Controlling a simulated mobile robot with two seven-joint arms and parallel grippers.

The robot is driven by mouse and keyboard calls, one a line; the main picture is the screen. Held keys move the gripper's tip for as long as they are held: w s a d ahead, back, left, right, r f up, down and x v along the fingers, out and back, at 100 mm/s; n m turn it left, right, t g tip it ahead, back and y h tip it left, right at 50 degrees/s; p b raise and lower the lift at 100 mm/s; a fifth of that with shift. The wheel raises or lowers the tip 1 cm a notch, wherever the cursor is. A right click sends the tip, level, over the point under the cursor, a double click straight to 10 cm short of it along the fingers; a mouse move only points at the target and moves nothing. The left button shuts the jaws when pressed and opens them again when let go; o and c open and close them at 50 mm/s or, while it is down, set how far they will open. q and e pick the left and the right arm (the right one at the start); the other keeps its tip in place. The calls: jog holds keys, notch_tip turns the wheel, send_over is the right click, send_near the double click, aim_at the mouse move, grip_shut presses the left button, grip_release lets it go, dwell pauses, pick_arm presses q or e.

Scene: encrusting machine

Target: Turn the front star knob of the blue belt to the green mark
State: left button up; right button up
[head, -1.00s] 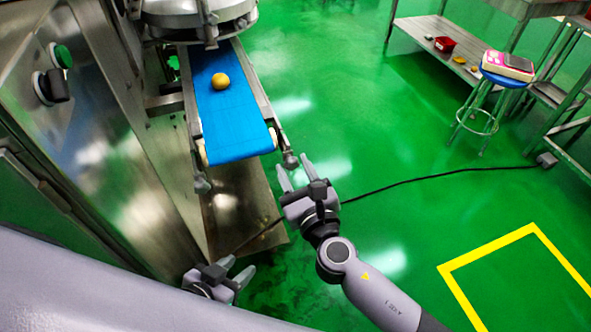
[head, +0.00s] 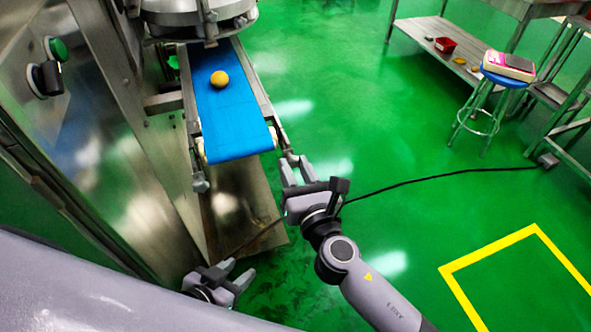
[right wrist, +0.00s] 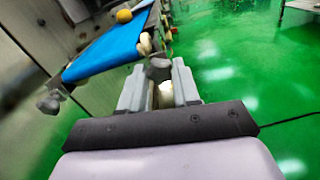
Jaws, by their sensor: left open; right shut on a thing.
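The blue belt (head: 235,130) runs out from the machine and carries a yellow-orange ball (head: 219,80). A grey star knob (right wrist: 158,68) is at the belt's right front corner. My right gripper (head: 296,166) is shut on this knob. In the right wrist view its two fingers stand on either side of the knob, which partly hides the shaft behind it. A second grey knob (head: 200,183) is at the left front corner and also shows in the right wrist view (right wrist: 50,103). My left gripper (head: 239,273) is open and empty, low beside the machine. I cannot make out a green mark by the knob.
The steel machine cabinet (head: 110,150), with a green button (head: 57,49) and a black switch (head: 45,78), stands at left. A black cable (head: 430,178) crosses the floor.

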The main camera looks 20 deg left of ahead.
jog(key=shift+f+m, duration=0.1)
jog(key=shift+m, duration=1)
jog(key=o, duration=1.1)
jog(key=shift+c, duration=0.2)
jog(key=v, duration=0.7)
jog(key=shift+p, duration=0.3)
jog(key=shift+s, duration=0.1)
